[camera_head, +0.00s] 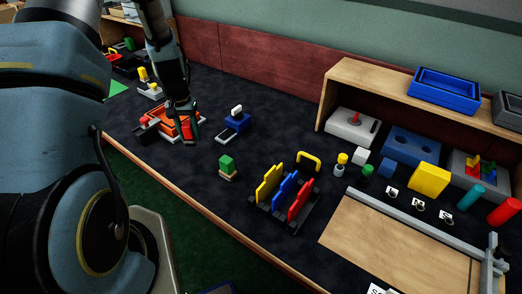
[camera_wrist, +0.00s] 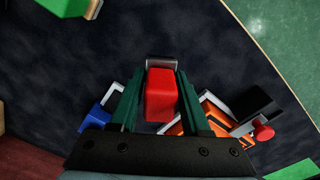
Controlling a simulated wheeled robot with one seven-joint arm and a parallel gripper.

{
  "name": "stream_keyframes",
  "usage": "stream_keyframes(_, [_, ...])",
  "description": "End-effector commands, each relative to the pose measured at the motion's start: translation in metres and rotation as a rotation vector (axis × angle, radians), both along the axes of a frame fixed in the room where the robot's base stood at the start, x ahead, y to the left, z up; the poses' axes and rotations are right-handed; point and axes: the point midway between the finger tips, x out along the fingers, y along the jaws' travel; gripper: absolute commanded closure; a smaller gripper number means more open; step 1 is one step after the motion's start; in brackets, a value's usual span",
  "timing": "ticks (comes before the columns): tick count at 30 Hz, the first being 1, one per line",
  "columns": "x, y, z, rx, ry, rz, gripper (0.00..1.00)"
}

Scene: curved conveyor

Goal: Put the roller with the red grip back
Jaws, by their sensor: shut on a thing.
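My gripper (camera_head: 187,126) is at the back left of the dark worktop. It is shut on the red grip (camera_wrist: 162,96), which shows between its green fingers in the wrist view. A grey part, likely of the roller (camera_wrist: 160,62), shows just beyond the grip; most of the roller is hidden. An orange tray (camera_wrist: 207,118) with a pale edge lies close beside and below the fingers, and shows left of my gripper in the head view (camera_head: 163,124). I cannot tell whether the roller touches the tray or the worktop.
A green block (camera_head: 227,163) and a rack with yellow, blue and red plates (camera_head: 283,200) stand nearer. A black item with a red knob (camera_wrist: 263,132) is beside the tray. Dark worktop between them is bare.

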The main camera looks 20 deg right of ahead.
Motion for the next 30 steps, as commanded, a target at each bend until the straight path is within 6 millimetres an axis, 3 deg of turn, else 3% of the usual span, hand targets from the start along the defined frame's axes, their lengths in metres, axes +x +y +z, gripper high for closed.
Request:
stream_keyframes(1, [0.001,-0.037,0.001,-0.002,-0.006,-0.091,1.00])
stream_keyframes(6, [-0.013,-0.132,0.017,0.008,-0.010,-0.336,1.00])
stream_keyframes(9, [-0.025,-0.174,0.026,0.017,-0.013,-0.443,1.00])
stream_keyframes(12, [-0.036,-0.202,0.033,0.025,-0.017,-0.516,1.00])
stream_keyframes(17, [-0.045,-0.221,0.034,0.033,-0.018,-0.568,1.00])
stream_keyframes(24, [-0.047,-0.222,-0.003,0.035,-0.014,-0.573,1.00])
stream_keyframes(30, [-0.046,-0.222,-0.023,0.033,-0.018,-0.571,1.00])
